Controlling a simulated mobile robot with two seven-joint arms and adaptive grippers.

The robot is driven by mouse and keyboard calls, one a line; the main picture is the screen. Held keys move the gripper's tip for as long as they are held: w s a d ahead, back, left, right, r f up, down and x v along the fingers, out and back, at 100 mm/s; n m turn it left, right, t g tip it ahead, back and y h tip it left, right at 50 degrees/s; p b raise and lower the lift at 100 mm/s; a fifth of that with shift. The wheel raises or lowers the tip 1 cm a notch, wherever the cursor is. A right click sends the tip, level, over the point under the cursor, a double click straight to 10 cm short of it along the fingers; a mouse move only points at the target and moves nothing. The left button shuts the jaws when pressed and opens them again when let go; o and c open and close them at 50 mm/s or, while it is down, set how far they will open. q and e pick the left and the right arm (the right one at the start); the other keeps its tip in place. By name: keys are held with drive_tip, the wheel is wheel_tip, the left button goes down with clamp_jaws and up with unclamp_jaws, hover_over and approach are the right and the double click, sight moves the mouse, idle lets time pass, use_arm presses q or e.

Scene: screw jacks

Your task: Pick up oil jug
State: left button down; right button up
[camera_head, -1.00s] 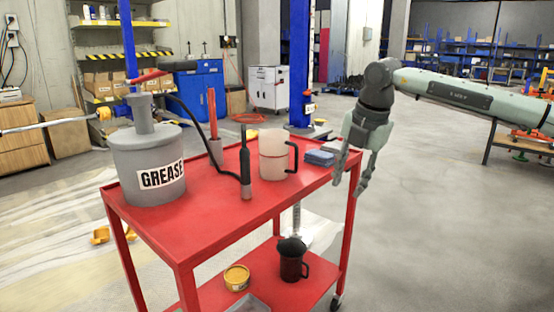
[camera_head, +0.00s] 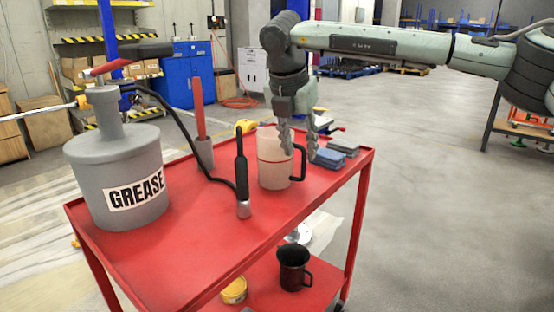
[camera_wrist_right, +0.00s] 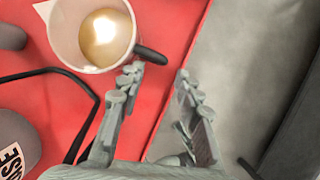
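The oil jug (camera_head: 273,174) is a translucent pale jug with a red line and a black handle (camera_head: 301,163). It stands upright on the red cart's top. The right wrist view shows the jug (camera_wrist_right: 62,35) from above, with amber liquid inside. My right gripper (camera_head: 298,147) points down at the jug's handle side, its fingers apart and empty. In the right wrist view the handle (camera_wrist_right: 151,55) lies just beyond the open fingertips (camera_wrist_right: 158,73). I cannot tell whether a finger touches it. My left gripper is not in view.
The red cart (camera_head: 205,262) also carries a grey grease drum (camera_head: 110,165), a black hose with a nozzle (camera_head: 242,175), a red-handled tool (camera_head: 199,110) and blue cloths (camera_head: 328,158). A black jug (camera_head: 293,267) and a yellow tin (camera_head: 233,291) are on the lower shelf.

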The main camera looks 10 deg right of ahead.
sight(302, 163)
drive_tip(key=x, duration=0.4)
drive_tip(key=shift+d+f, duration=0.1)
drive_tip(key=shift+f, duration=0.25)
drive_tip(key=shift+w+d+f, duration=0.15)
drive_tip(key=shift+f, duration=0.35)
drive_tip(key=shift+c, duration=0.8)
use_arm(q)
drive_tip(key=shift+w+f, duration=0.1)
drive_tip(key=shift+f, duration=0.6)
use_arm(e)
clamp_jaws()
